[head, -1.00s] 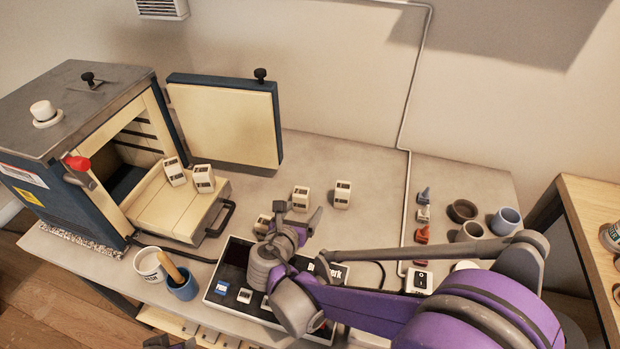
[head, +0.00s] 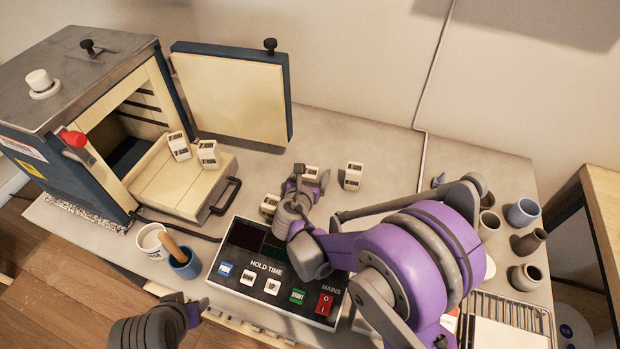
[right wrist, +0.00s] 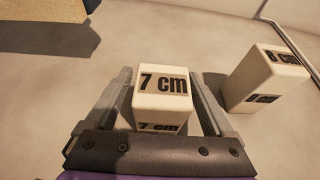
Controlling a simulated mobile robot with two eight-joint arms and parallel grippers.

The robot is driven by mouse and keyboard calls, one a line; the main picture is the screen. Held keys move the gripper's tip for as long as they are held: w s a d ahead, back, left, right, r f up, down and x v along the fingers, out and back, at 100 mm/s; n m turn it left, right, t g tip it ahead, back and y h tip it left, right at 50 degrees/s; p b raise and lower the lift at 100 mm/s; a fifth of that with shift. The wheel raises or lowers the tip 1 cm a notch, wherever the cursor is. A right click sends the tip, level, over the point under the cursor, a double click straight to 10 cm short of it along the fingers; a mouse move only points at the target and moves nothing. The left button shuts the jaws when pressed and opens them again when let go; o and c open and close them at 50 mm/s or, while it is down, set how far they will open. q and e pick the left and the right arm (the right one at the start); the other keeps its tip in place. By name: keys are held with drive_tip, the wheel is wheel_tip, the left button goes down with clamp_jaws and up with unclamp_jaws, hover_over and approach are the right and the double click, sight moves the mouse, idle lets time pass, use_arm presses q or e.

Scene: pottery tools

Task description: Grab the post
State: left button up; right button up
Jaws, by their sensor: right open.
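A cream post (right wrist: 162,80) marked "7 cm" stands between the two fingers of my right gripper (right wrist: 160,74) in the right wrist view. The fingers are open, one on each side, and I cannot tell if either touches it. In the head view my right gripper (head: 308,188) is over the bench, partly hiding that post (head: 311,173). Another post (head: 352,176), marked "8 cm" (right wrist: 268,78), stands just to the right. A third post (head: 270,204) is left of the gripper. My left gripper (head: 194,311) is low at the front; its jaw state is unclear.
Two more posts (head: 208,153) sit on the pale slab (head: 178,188) before the open kiln (head: 70,115). A control panel (head: 268,272) lies below my right arm. Cups (head: 183,264) stand left of it, and pots (head: 522,212) at right. The bench behind the posts is clear.

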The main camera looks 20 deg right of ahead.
clamp_jaws()
idle(0.5)
drive_tip(key=shift+r, duration=0.1)
